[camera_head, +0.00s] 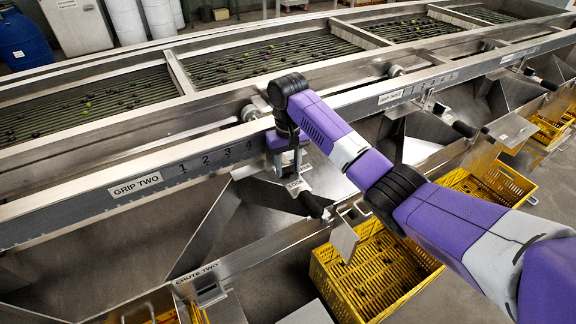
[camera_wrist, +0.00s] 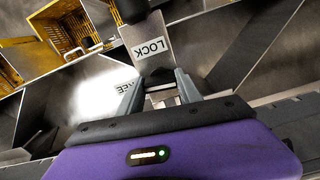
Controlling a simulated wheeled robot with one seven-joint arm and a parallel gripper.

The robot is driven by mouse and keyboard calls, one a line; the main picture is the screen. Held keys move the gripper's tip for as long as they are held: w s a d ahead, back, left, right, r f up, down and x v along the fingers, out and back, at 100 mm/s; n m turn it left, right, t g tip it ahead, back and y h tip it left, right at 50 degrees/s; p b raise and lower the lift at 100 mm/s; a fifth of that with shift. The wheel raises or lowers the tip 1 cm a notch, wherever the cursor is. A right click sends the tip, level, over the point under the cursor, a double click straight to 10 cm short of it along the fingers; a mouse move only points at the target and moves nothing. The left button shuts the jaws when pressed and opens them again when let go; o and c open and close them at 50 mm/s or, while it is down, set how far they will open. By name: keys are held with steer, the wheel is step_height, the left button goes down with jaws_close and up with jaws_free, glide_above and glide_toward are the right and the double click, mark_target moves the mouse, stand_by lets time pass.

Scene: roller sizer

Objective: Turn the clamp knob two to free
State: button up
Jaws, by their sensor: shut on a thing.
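My gripper (camera_head: 291,166) points down at the front rail, just right of the scale numbers. The knob is mostly hidden between the fingers. A LOCK label (camera_wrist: 152,48) lies on the metal plate beyond the fingertips. The FREE label (camera_wrist: 127,87) is partly covered by the left finger. How far the knob is turned cannot be told.
A black handle (camera_head: 314,205) sticks out below my gripper. A yellow crate (camera_head: 330,283) stands below right. The roller bed (camera_head: 270,58) with olives lies behind the rail.

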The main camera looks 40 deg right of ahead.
mark_target(288, 166)
steer(key=shift+r+n+p, duration=0.15)
steer(key=shift+n+p, duration=0.25)
steer(key=shift+n, duration=0.4)
steer(key=o, duration=1.4)
step_height(288, 166, up, 8)
steer(key=shift+f, duration=0.2)
